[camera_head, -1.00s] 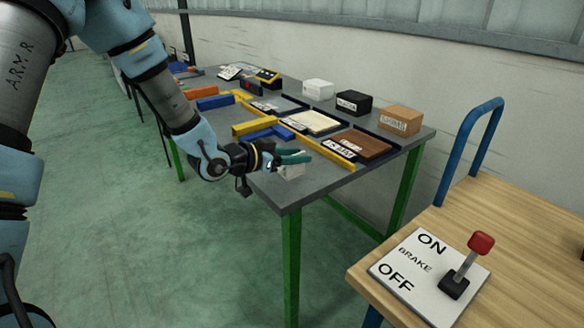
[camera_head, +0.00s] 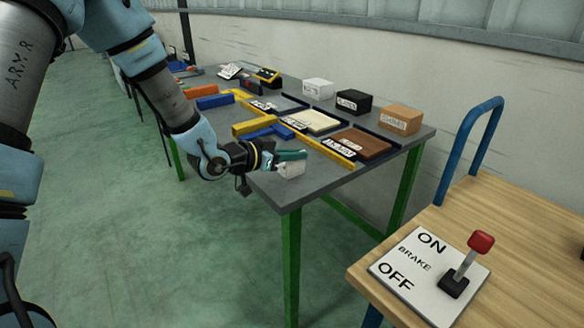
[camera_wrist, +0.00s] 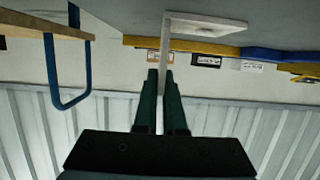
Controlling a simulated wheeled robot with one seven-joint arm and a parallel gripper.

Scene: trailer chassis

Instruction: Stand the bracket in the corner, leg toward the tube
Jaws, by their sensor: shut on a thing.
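The pale grey bracket (camera_head: 292,169) is at the near end of the grey table in the head view. In the wrist view, its flat plate (camera_wrist: 210,24) lies along the table surface and its other leg (camera_wrist: 165,50) runs between my fingers. My gripper (camera_head: 290,156) has dark green fingers, shut on that leg; they also show in the wrist view (camera_wrist: 161,98). A long yellow tube (camera_head: 318,148) lies on the table beyond the bracket. A blue bar (camera_head: 270,129) and a shorter yellow bar (camera_head: 252,127) lie to its left. I cannot tell which corner is meant.
Dark-edged trays with a brown panel (camera_head: 362,142) and a cream panel (camera_head: 314,121) lie behind the yellow tube. White, black and tan boxes (camera_head: 400,119) stand along the back. A wooden cart (camera_head: 530,230) with a brake lever is at right. The table's front right is clear.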

